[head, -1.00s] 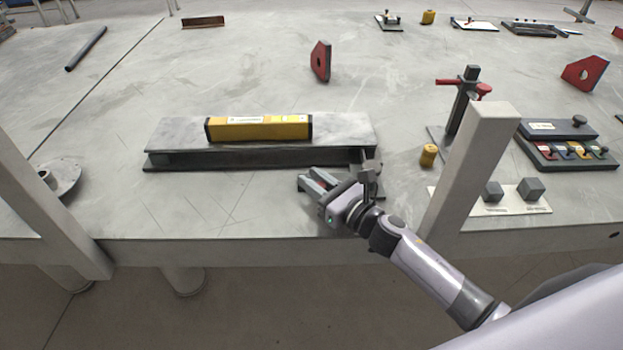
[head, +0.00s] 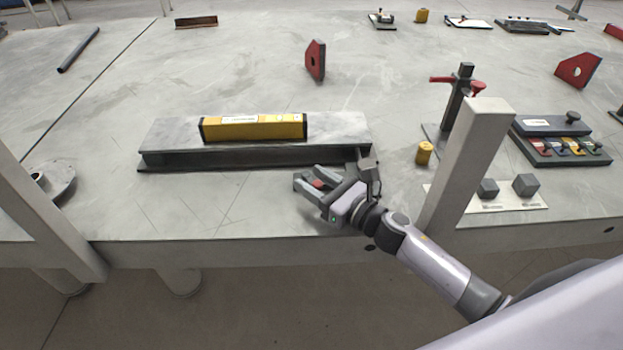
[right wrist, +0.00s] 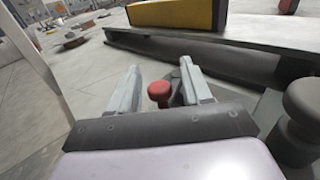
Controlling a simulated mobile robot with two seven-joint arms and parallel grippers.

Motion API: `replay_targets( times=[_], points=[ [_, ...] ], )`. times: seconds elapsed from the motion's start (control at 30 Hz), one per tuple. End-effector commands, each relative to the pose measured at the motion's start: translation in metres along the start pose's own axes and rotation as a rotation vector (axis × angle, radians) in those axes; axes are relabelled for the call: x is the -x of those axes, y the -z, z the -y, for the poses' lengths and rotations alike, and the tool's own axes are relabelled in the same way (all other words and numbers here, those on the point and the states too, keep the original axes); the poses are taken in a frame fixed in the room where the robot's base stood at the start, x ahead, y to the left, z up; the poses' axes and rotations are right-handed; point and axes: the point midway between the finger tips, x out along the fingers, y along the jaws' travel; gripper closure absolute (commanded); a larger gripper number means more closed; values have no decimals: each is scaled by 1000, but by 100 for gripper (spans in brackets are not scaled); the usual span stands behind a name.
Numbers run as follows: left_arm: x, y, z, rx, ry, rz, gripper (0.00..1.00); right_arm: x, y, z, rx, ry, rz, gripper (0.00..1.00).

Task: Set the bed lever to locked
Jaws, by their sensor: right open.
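My right gripper (head: 312,182) is open in front of the right end of the steel beam on the table. A red knob (right wrist: 159,93), perhaps the end of the bed lever, shows between its two fingers in the right wrist view, with space on both sides. Only a bit of this red knob (head: 320,184) shows in the head view. The rest of the lever is hidden by the gripper, so I cannot tell its setting. My left gripper is not in view.
The beam (head: 255,158) carries a yellow level (head: 253,128). A dark round knob (right wrist: 304,110) stands close to the right of my gripper. A grey post (head: 468,165) rises further right, past a yellow cylinder (head: 424,153).

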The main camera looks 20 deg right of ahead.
Motion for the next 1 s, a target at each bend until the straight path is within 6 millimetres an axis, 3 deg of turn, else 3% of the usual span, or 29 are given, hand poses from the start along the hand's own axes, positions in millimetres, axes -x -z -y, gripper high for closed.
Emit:
replay_targets(
  times=[0.4,0.8,0.83,0.97,1.0],
  points=[
    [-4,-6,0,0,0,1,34,54,1,0,1,0,-1,51],
    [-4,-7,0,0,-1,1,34,62,0,0,1,-1,0,51],
    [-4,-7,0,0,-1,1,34,62,0,0,1,-1,0,58],
    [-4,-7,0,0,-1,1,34,62,0,0,1,-1,0,100],
    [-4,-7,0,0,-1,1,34,62,0,0,1,-1,0,100]
  ],
)
